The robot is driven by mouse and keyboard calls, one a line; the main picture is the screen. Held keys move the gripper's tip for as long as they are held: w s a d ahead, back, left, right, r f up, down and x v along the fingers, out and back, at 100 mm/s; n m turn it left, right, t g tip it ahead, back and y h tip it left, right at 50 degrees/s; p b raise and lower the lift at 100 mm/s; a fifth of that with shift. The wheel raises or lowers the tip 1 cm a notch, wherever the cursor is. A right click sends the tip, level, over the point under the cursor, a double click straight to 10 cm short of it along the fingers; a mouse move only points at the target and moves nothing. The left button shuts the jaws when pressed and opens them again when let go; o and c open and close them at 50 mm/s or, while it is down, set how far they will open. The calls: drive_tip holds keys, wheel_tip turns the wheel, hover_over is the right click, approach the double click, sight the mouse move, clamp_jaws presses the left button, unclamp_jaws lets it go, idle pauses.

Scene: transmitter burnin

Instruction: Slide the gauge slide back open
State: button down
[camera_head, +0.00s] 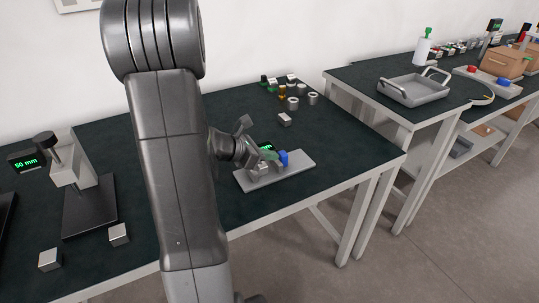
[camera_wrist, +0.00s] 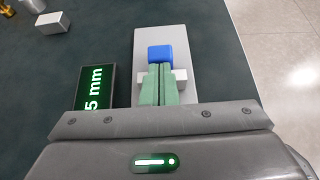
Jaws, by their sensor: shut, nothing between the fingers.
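The gauge is a light grey plate (camera_head: 297,170) on the dark bench top, also in the wrist view (camera_wrist: 178,34). A blue block (camera_head: 283,158) stands on it, near the top of the wrist view (camera_wrist: 160,54). A pale bar or block (camera_wrist: 180,75) lies across behind my fingers, partly hidden. My gripper (camera_wrist: 160,69) has its green fingers shut together with nothing between them. Its tips are right beside the blue block's near face; I cannot tell whether they touch. A black display (camera_wrist: 95,88) beside the plate shows green digits, partly cut off, reading "5 mm".
A small grey block (camera_head: 285,119) and several metal rings and small parts lie farther back. At left stand a gauge stand (camera_head: 88,205) with a "50 mm" display and two small metal blocks. A second bench at right holds a grey tray (camera_head: 415,88).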

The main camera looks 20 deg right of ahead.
drive_tip(key=shift+d, duration=0.15)
drive_tip(key=shift+d+b, duration=0.4)
drive_tip(key=shift+d, duration=0.35)
drive_tip(key=shift+d+r, duration=0.15)
drive_tip(key=shift+r, duration=0.1)
drive_tip(key=shift+w, duration=0.1)
